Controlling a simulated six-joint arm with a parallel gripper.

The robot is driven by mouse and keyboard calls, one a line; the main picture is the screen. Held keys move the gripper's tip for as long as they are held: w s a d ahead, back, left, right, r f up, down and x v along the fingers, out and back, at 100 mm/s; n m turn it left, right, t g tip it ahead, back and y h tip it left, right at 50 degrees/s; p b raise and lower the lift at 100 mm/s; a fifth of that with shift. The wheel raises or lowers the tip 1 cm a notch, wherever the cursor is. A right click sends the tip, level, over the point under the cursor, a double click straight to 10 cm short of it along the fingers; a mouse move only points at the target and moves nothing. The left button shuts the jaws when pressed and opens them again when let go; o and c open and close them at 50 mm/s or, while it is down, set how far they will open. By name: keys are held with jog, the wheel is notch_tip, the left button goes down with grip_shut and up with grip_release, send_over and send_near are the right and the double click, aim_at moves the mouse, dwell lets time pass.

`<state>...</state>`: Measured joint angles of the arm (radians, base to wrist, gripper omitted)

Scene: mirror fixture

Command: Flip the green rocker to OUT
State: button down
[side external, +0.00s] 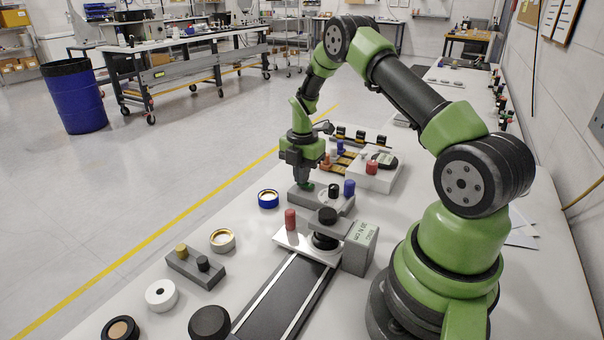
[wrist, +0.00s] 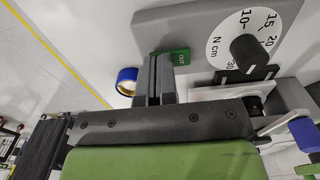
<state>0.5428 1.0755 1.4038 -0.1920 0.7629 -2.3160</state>
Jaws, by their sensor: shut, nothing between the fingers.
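The green rocker (wrist: 183,57) sits on the edge of a grey fixture block (wrist: 190,25) in the wrist view. A small pale label shows on it, too small to read surely. My gripper (wrist: 160,60) is shut and empty, with its fingertips over the rocker and hiding part of it. In the side view the rocker (side external: 308,186) shows as a small green patch on the block (side external: 325,203), right under my gripper (side external: 304,181). The fingertips look very close to it or touching; I cannot tell which. The rocker's tilt is not clear.
A blue tape roll (side external: 268,198) lies left of the block. A red-knobbed plate (side external: 291,220) stands in front, a grey box (side external: 375,175) behind.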

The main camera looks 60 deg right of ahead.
jog(key=shift+f, duration=0.15)
dwell(0.3)
jog(key=shift+s, duration=0.1)
jog(key=shift+s+r, duration=0.25)
jog(key=shift+s, duration=0.4)
notch_tip(320, 180, up, 14)
jog(key=s, duration=0.2)
jog(key=shift+s, duration=0.3)
